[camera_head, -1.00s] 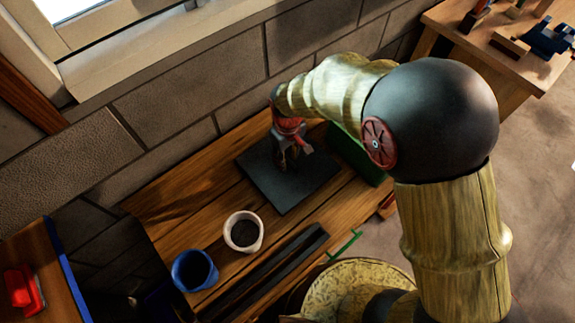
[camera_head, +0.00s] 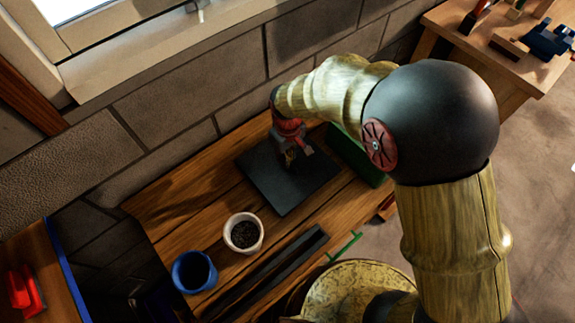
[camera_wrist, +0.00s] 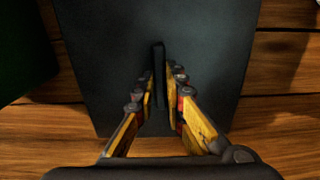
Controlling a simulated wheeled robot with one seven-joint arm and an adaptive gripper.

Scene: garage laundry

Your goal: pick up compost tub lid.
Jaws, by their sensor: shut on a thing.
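The compost tub lid is a flat dark grey square plate (camera_head: 290,185) on the wooden bench, and it fills much of the wrist view (camera_wrist: 215,55). A thin upright dark handle (camera_wrist: 159,65) stands at its middle. My gripper (camera_head: 288,160) is over the lid, pointing down. In the wrist view my gripper's two yellow fingers (camera_wrist: 160,95) close on the handle from both sides. The fingers and arm hide part of the handle in the head view. I cannot tell whether the lid is clear of the bench.
A green box (camera_head: 352,157) stands close beside the lid at right. A white cup with dark contents (camera_head: 243,234), a blue cup (camera_head: 194,271) and long dark bars (camera_head: 265,272) are on the near side. A block wall (camera_head: 185,100) runs behind the bench (camera_head: 180,215).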

